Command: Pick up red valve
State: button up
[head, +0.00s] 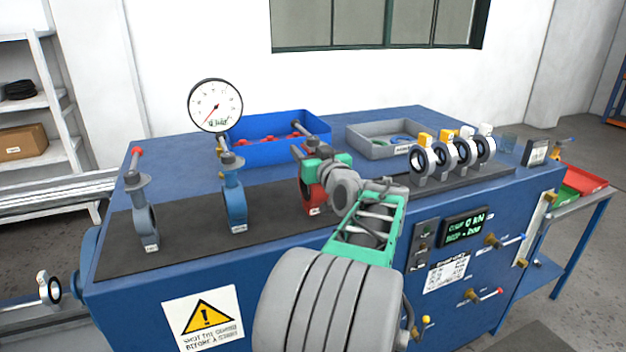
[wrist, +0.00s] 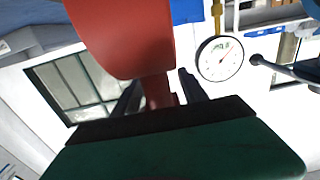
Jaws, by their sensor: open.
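The red valve (head: 313,196) stands upright on the dark mat on the blue bench, to the right of a blue valve. My gripper (head: 308,160) is at the upper part of the red valve and partly hides it in the head view. In the wrist view, the red valve's wide body (wrist: 120,35) fills the upper left, and its narrower red neck (wrist: 157,90) lies between the two dark fingers of my gripper (wrist: 160,92). The fingers are open, with gaps showing beside the neck. Contact with the neck cannot be made out.
A blue valve (head: 235,203) and a grey valve (head: 144,218) stand to the left on the mat (head: 185,245). A round gauge (head: 215,105) rises behind them. A blue bin (head: 265,151), a grey tray (head: 375,148) and several ring-shaped parts (head: 443,157) stand behind and to the right.

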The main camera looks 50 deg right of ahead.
jog(key=shift+c, duration=0.3)
grip_shut()
dwell(0.9)
jog(key=shift+r, duration=0.3)
